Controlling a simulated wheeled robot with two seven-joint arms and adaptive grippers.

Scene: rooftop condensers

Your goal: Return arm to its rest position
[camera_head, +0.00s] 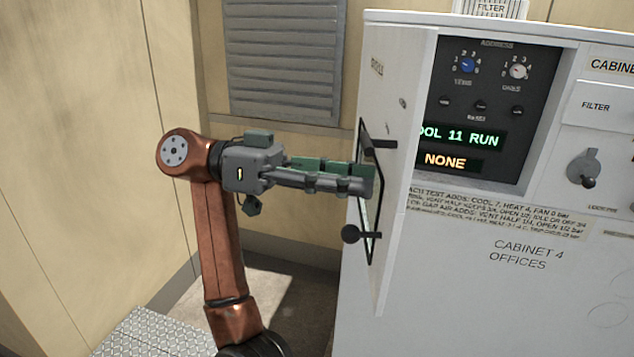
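The fingers lie side by side and overlap the handle in the picture. I cannot tell whether they touch or grip it, as the tips are seen side-on.
The white cabinet (520,300), marked Cabinet 4 Offices, fills the right side. Its panel has knobs and displays (458,137) reading "OOL 11 RUN" and "NONE". A tan wall (80,120) with a louvred vent (283,60) stands behind. Floor shows between arm and cabinet.

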